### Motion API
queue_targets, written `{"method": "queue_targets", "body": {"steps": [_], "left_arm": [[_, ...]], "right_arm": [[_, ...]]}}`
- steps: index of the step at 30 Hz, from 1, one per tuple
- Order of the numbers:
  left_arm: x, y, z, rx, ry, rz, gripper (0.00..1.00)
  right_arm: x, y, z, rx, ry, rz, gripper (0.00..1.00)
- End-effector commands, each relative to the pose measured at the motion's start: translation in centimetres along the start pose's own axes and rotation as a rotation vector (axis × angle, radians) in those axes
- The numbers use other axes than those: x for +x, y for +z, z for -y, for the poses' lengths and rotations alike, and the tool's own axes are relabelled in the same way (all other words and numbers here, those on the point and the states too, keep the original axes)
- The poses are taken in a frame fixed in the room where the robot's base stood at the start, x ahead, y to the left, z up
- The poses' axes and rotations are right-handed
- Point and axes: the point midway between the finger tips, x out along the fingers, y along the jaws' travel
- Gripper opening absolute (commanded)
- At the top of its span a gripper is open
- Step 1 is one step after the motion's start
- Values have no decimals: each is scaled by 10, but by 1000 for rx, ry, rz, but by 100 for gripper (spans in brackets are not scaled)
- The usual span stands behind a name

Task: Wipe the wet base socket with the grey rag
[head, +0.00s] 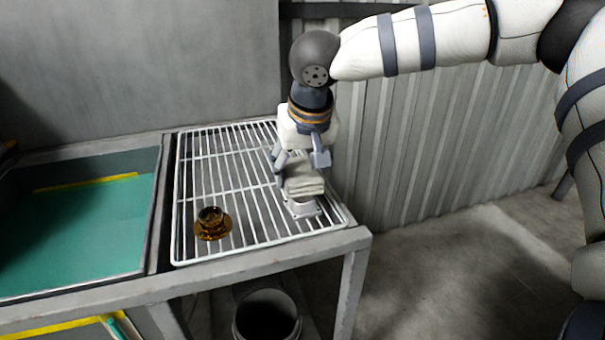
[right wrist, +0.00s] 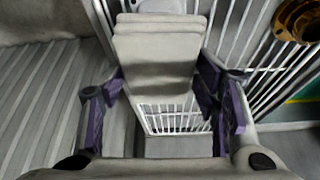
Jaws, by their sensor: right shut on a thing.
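My right gripper (head: 300,164) points down over the wire rack and is shut on the folded grey rag (head: 304,182). In the right wrist view the rag (right wrist: 156,55) lies in layers between the two purple-padded fingers. A small white piece with a square foot (head: 303,210), which looks like the base socket, stands on the rack right under the rag. The rag hides its top, and I cannot tell whether the two touch. Wetness on it cannot be made out. My left gripper is not in view.
A brass flanged part (head: 212,224) sits on the white wire rack (head: 228,190), left of the rag. A teal-floored basin (head: 75,230) is further left. A dark bucket (head: 267,316) stands below. A corrugated metal wall (head: 430,150) rises behind the rack.

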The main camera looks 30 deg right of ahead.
Motion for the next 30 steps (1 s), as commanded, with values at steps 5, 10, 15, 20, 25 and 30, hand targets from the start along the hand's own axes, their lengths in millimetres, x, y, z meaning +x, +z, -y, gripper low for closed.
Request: {"method": "queue_targets", "body": {"steps": [5,10,15,20,25,30], "left_arm": [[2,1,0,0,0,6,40],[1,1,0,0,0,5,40],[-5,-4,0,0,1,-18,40],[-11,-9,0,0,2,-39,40],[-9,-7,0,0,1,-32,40],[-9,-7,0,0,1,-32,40]], "right_arm": [[3,-5,0,-1,1,1,34],[2,-5,0,-1,0,0,34],[-5,4,0,-2,-1,-4,34],[-10,17,0,-2,-1,-4,34],[-13,32,0,-2,0,1,34],[-15,36,0,-1,0,1,34]]}}
